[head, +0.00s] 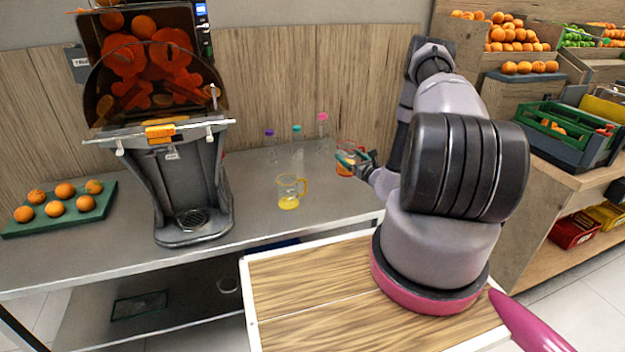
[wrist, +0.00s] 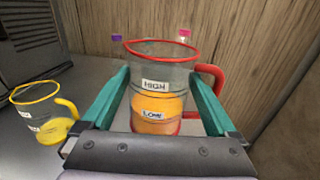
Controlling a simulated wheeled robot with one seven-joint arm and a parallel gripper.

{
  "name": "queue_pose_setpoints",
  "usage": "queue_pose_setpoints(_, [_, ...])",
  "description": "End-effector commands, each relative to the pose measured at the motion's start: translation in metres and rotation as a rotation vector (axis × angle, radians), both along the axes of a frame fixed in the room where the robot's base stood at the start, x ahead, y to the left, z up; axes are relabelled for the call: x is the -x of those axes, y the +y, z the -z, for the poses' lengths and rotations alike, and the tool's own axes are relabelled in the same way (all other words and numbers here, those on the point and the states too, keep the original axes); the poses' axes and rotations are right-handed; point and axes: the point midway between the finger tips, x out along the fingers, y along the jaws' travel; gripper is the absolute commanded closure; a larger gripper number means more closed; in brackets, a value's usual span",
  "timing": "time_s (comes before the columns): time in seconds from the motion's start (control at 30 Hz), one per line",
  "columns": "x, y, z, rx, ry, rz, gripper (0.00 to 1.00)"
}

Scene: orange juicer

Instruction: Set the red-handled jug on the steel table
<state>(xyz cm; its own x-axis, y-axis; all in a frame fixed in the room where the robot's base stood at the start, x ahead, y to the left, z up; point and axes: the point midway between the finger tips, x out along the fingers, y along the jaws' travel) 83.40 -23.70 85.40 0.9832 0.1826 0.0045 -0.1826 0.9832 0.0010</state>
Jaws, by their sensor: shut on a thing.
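The red-handled jug (wrist: 165,62) is clear, with a red rim and handle, HIGH and LOW labels and orange juice in its lower part. It stands upright between the two teal fingers of my gripper (wrist: 160,82), which is shut on it. In the head view the jug (head: 347,171) is partly hidden by my gripper (head: 352,158), over the right back part of the steel table (head: 255,222). Its base is hidden in the wrist view, and I cannot tell whether it touches the table.
A yellow-handled jug (head: 288,194) stands on the table left of my gripper. Bottles with purple (head: 270,132), teal (head: 297,128) and pink caps (head: 322,117) stand behind. The juicer (head: 180,175) and a green tray (head: 98,212) of oranges are farther left. Table front is clear around the yellow-handled jug.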

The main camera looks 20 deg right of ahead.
Motion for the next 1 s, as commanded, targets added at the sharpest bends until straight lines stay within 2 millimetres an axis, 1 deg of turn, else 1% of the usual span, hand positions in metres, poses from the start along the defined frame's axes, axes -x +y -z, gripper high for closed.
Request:
queue_pose_setpoints(0.03, [0.001, -0.003, 0.010, 0.001, 0.004, -0.005, 0.80])
queue_pose_setpoints(0.2, [0.002, -0.003, 0.042, 0.001, 0.005, -0.010, 0.80])
queue_pose_setpoints(0.3, [0.002, -0.003, 0.056, 0.001, 0.004, -0.009, 0.80])
queue_pose_setpoints(0.47, [0.001, -0.003, 0.070, 0.002, 0.003, -0.009, 0.80])
queue_pose_setpoints(0.63, [0.001, -0.003, 0.096, 0.003, 0.004, -0.009, 0.80])
queue_pose_setpoints(0.77, [0.001, -0.003, 0.103, 0.003, 0.003, -0.008, 0.80])
queue_pose_setpoints(1.0, [0.001, -0.003, 0.103, 0.003, 0.003, -0.008, 0.80])
